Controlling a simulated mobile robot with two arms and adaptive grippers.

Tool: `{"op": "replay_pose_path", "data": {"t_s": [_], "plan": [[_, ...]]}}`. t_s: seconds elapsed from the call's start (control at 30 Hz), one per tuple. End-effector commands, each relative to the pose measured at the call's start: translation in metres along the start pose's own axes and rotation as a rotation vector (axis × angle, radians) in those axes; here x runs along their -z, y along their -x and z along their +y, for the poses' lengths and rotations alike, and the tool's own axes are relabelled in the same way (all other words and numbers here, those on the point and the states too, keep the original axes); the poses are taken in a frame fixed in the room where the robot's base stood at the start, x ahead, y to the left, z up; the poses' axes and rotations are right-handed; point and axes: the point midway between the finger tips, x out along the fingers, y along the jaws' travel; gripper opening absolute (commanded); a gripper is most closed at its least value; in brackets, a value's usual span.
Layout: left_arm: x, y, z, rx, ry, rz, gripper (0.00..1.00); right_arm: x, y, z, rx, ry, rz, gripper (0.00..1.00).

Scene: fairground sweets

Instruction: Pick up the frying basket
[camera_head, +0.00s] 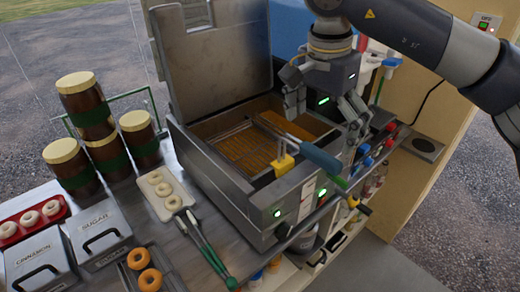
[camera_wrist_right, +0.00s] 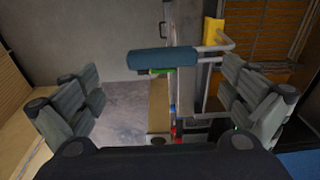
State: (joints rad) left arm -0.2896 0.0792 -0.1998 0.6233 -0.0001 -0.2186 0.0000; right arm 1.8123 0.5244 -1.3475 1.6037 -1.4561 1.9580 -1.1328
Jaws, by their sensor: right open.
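The frying basket shows by its blue handle (camera_head: 321,158), which sticks out over the front right rim of the steel fryer (camera_head: 240,205). A yellow piece (camera_head: 283,166) sits beside the handle's metal end. The basket's body inside the fryer is hard to make out from the brown oil. My right gripper (camera_head: 322,128) is open above the handle, its fingers spread and empty. In the right wrist view the blue handle (camera_wrist_right: 162,60) lies crosswise between the open fingers (camera_wrist_right: 162,85), seemingly apart from them. My left gripper is not in view.
The fryer's raised lid (camera_head: 212,55) stands behind. Lidded jars (camera_head: 85,105), a white tray of doughnuts (camera_head: 165,192), tongs (camera_head: 205,245) and sugar and cinnamon boxes (camera_head: 98,235) fill the counter at left. Bottles (camera_head: 375,180) stand right of the fryer.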

Motion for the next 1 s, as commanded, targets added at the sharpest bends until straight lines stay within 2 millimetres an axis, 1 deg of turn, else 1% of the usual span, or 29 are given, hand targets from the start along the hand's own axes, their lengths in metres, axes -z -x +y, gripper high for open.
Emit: {"op": "replay_pose_path", "data": {"t_s": [0.03,0.1,0.2,0.27,0.37,0.4,0.5,0.57,0.67,0.8,0.83,0.87,0.9,0.97,1.0], "plan": [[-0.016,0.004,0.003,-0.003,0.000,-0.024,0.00,0.000,-0.005,0.000,-0.001,-0.001,-0.002,1.00],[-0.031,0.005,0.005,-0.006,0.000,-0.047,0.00,0.000,-0.009,0.000,0.001,-0.001,-0.002,1.00],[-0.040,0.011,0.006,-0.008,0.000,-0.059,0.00,0.001,-0.016,0.001,-0.002,-0.001,-0.002,1.00],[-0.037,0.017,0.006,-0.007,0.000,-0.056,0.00,0.003,-0.023,0.002,-0.003,-0.001,-0.003,1.00],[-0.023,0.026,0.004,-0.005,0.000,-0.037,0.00,0.005,-0.037,0.002,-0.003,-0.001,-0.004,1.00],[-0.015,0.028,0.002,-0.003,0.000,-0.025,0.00,0.005,-0.043,0.002,-0.002,0.001,-0.004,1.00],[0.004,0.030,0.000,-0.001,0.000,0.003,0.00,0.005,-0.056,0.002,-0.001,-0.001,-0.003,1.00],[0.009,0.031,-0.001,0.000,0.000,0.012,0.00,0.005,-0.061,0.002,0.000,0.000,-0.004,1.00],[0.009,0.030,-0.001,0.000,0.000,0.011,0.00,0.004,-0.064,0.001,0.002,0.000,-0.003,1.00],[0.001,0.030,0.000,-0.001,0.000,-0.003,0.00,0.004,-0.064,0.001,0.002,0.000,-0.003,1.00],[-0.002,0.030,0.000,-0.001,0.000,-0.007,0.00,0.004,-0.064,0.001,0.002,0.000,-0.003,0.95],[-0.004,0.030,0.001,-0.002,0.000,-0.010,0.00,0.004,-0.064,0.001,0.002,0.000,-0.003,0.89],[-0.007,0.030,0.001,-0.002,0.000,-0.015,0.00,0.004,-0.064,0.001,0.002,0.000,-0.003,0.80],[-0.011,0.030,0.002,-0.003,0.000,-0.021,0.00,0.004,-0.064,0.001,0.002,0.000,-0.003,0.66],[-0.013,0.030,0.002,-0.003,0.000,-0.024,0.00,0.004,-0.064,0.001,0.002,0.000,-0.003,0.57]]}}
